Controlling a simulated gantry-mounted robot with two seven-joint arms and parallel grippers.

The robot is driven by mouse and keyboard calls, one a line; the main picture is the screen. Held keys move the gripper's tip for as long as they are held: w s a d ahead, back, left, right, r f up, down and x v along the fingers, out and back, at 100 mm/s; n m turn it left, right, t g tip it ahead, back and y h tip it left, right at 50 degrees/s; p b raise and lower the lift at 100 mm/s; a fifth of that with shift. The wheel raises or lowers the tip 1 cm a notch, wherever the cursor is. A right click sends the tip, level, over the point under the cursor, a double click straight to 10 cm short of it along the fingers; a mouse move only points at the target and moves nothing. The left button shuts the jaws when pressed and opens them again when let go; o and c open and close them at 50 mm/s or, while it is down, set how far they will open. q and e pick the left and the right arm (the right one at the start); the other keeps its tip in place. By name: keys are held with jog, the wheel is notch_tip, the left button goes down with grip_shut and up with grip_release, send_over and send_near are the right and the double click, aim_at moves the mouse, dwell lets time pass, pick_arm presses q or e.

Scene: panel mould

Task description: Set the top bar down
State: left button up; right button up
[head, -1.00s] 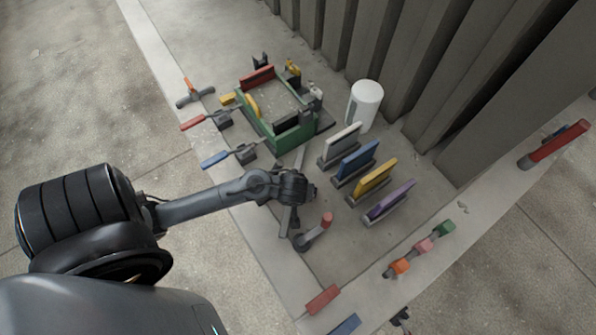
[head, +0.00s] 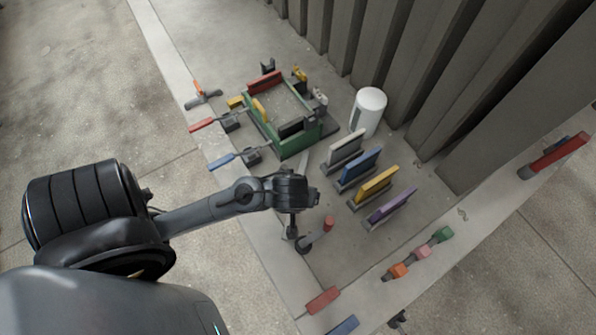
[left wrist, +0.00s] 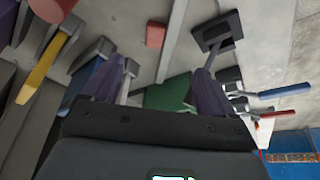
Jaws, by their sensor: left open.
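The green mould frame (head: 292,144) stands on the slab with a red bar (head: 264,82) along its far side and a black bar (head: 291,127) on its near side. I cannot tell which bar is the top bar. My left gripper (head: 292,230) is over the slab, nearer than the frame and apart from it, beside a tool with a red knob (head: 328,223). In the left wrist view its two fingers (left wrist: 160,88) are spread, with no bar seen held between them; a green surface lies beyond. My right gripper is not in view.
White, blue, yellow and purple panels (head: 375,186) stand in a row to the right. A white cylinder (head: 368,110) stands behind them. Tools with red and blue handles (head: 222,160) lie left of the frame. Small coloured blocks (head: 421,252) line the near right. A ribbed wall (head: 420,70) bounds the back.

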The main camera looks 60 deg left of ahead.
pick_arm(q)
jog(key=s+d+f+m+h, duration=0.1)
jog(key=s+d+m+h, duration=0.2)
jog(key=m, duration=0.6)
jog(key=shift+s+d, duration=0.5)
jog(key=shift+d, duration=0.4)
jog(key=shift+s+d+f+m, duration=0.1)
jog(key=shift+s+d+m, duration=0.1)
jog(key=shift+m, duration=0.7)
jog(key=shift+c, duration=0.6)
